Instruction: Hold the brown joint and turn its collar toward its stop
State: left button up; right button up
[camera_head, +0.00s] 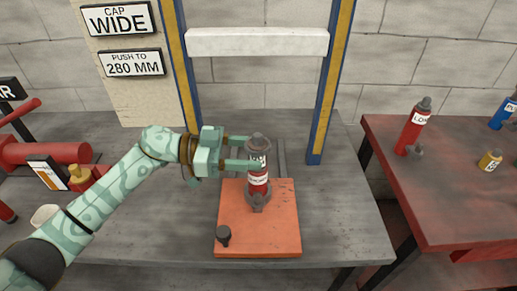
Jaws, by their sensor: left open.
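My left gripper (254,152) reaches in from the left. Its two fingers are open, with one at the far side and one at the near side of an upright dark and red cylinder (259,179). The cylinder has a grey top, a white label band and a grey foot. The near finger covers part of it, and I cannot tell whether the fingers touch it. It stands on an orange board (270,232) on the grey bench. I cannot make out a brown joint or its collar and stop clearly. My right gripper is not in view.
A small dark knob (223,235) stands at the board's near left corner. Blue and yellow posts carry a white crossbar (257,42) behind. Red equipment (50,153) is at left.

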pick_arm(q)
jog(key=shift+d+f, duration=0.1)
jog(key=shift+d, duration=0.4)
jog(key=c, duration=0.6)
